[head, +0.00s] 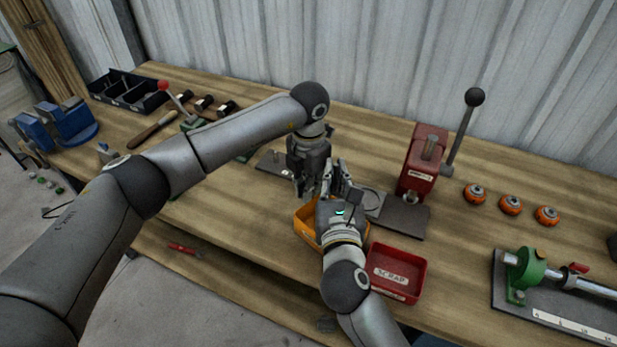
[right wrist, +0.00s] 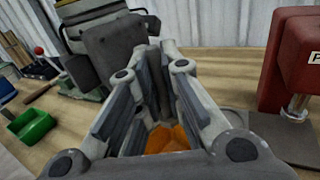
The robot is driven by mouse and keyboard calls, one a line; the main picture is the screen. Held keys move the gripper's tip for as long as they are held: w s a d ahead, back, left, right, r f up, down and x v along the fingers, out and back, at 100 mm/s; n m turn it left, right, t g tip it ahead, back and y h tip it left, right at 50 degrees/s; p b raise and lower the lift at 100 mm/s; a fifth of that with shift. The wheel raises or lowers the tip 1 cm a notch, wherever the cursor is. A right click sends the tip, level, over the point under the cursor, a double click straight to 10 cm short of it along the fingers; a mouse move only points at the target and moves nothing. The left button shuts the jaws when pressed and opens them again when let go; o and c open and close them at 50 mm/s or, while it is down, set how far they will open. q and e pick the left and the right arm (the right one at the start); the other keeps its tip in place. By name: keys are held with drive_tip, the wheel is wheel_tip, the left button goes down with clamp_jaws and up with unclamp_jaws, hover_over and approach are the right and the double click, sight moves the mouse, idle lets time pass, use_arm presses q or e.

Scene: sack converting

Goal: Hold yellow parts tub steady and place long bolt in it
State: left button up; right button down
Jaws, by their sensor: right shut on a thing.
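The yellow parts tub (head: 305,231) stands near the bench's front edge, partly covered by my right gripper and wrist. A patch of its orange-yellow inside also shows between the fingers in the right wrist view (right wrist: 168,138). My left gripper (head: 307,194) points down at the tub's far side; its fingertips are too small and covered to tell whether they grip the rim. My right gripper (head: 339,172) is over the tub, close beside the left gripper, its fingers closed on what I take to be the long bolt. The bolt itself is hidden by the fingers.
A red scrap bin (head: 396,272) sits just right of the tub. A red press (head: 422,165) with a tall lever stands behind it on a grey plate. A green tray (right wrist: 30,125) and several orange-rimmed discs (head: 510,205) lie farther off.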

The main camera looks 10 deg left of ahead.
sight(309, 217)
use_arm(q)
wheel_tip(309, 217, down, 9)
idle(0.3)
clamp_jaws()
use_arm(e)
drive_tip(key=s+d+m+h, duration=0.3)
drive_tip(key=s+d+h, duration=0.1)
wheel_tip(309, 217, down, 9)
drive_tip(key=shift+d+r, duration=0.2)
drive_tip(key=shift+d, duration=0.1)
idle(0.4)
drive_tip(key=shift+w+f, duration=0.1)
drive_tip(key=shift+f, duration=0.5)
